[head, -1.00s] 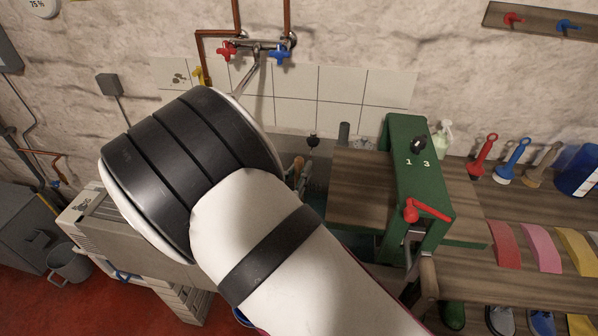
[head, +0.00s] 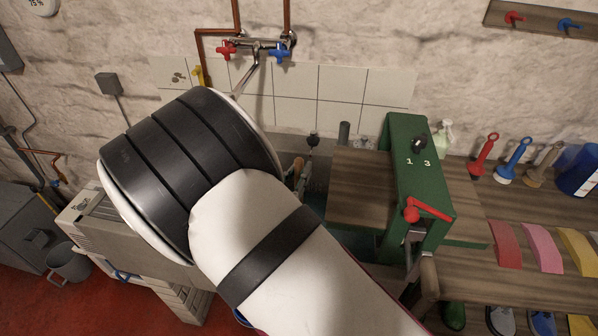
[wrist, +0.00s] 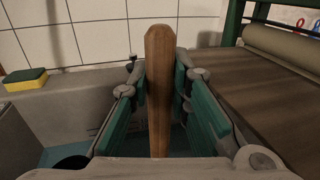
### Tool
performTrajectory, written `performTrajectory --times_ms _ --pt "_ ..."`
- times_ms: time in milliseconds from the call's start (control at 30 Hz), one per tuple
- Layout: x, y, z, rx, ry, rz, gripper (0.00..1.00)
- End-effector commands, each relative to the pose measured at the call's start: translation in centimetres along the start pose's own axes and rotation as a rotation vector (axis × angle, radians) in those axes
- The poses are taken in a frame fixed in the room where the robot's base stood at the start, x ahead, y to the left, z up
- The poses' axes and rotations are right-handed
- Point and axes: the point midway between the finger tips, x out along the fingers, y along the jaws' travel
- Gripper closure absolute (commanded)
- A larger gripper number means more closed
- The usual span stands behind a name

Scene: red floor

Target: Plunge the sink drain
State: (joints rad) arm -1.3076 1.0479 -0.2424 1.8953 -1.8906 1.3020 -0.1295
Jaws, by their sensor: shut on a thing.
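My gripper (wrist: 163,105) is shut on an upright wooden handle (wrist: 160,70), with a green-padded finger on each side. The handle's lower end is hidden behind the gripper, so I cannot see what it carries. The sink (wrist: 60,103) has grey walls and a teal bottom. A dark round shape, possibly the drain, shows on the bottom at the lower left (wrist: 70,162). In the head view my arm covers most of the sink and gripper; only a little of the handle (head: 298,170) shows beyond it.
A yellow and green sponge (wrist: 25,80) lies on the sink ledge. A tap with red and blue handles (head: 258,47) is on the wall above. A green press-like machine (head: 410,165) stands on the wooden bench to the right, beside several brushes.

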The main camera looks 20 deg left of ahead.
Motion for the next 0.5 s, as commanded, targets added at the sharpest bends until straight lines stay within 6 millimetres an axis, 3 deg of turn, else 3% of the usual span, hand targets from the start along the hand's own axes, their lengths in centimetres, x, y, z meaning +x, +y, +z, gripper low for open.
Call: performTrajectory --times_ms 500 --pt "0.02 0.01 -0.53 0.000 -0.001 0.000 1.00"
